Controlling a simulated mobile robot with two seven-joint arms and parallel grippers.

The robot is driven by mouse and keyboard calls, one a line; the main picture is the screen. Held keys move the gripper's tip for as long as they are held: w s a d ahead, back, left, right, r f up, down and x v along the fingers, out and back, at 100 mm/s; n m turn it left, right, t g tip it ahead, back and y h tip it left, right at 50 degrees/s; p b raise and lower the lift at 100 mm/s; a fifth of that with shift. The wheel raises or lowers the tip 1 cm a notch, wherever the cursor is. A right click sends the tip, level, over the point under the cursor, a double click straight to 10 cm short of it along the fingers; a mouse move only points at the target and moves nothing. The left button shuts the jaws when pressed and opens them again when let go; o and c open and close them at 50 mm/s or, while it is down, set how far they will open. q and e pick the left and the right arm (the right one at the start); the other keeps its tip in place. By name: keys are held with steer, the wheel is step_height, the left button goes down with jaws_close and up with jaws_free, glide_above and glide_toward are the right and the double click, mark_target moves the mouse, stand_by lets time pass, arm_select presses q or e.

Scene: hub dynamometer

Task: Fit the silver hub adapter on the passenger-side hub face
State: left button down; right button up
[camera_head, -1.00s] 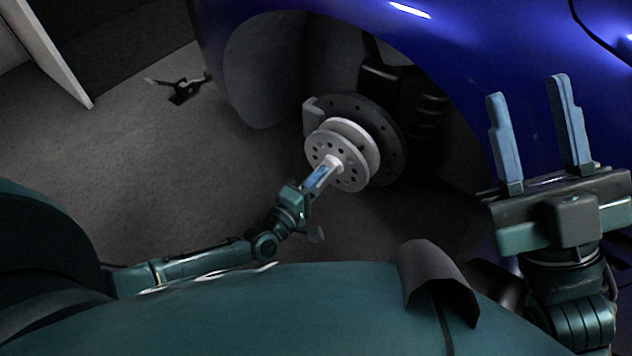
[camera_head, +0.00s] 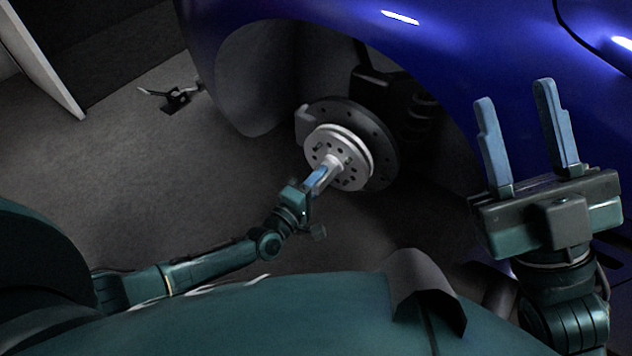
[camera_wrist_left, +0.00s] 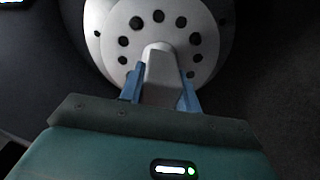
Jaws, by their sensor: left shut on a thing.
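The silver hub adapter (camera_head: 352,177) is a round plate with a ring of dark holes and a central stub. It stands upright in front of the hub (camera_head: 369,150), very close to or against its face; I cannot tell whether they touch. My left gripper (camera_head: 320,178) is shut on the adapter's stub. In the left wrist view the adapter (camera_wrist_left: 165,22) fills the top, with its stub between the blue fingers of my left gripper (camera_wrist_left: 163,98). The hub face behind the plate is mostly hidden. My right gripper (camera_head: 528,135) is open and empty at the right.
The dark brake disc (camera_head: 385,130) sits behind the hub inside the wheel arch of the blue car (camera_head: 460,50). A small dark stand (camera_head: 174,99) lies on the grey floor at the left.

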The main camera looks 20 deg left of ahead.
arm_select(q)
steer(key=shift+w+d+r, duration=0.15)
steer(key=shift+w, duration=0.25)
steer(key=shift+w+d+r, duration=0.1)
steer(key=shift+w+r, duration=0.05)
steer(key=shift+w, duration=0.2)
steer(key=c, duration=0.9)
jaws_free()
steer(key=shift+f, duration=0.15)
steer(key=shift+s+f, duration=0.15)
steer(key=shift+f, duration=0.15)
steer(key=shift+s+a+r, duration=0.1)
steer(key=shift+s+a, duration=0.15)
steer(key=shift+s, duration=0.2)
steer(key=shift+p+v, duration=1.85)
steer(key=shift+v, duration=3.55)
arm_select(e)
steer(key=shift+w+a+f+m+h, duration=0.1)
steer(key=shift+w+f+m+h, duration=0.1)
steer(key=shift+f+m+h, duration=1.05)
steer(key=shift+w+a+f+m+h, duration=0.1)
steer(key=shift+w+f+m+h, duration=0.1)
steer(key=shift+f+m+h, duration=1)
arm_select(q)
steer(key=shift+r, duration=0.25)
arm_select(e)
steer(key=shift+r+m+h, duration=0.25)
steer(key=shift+r, duration=0.05)
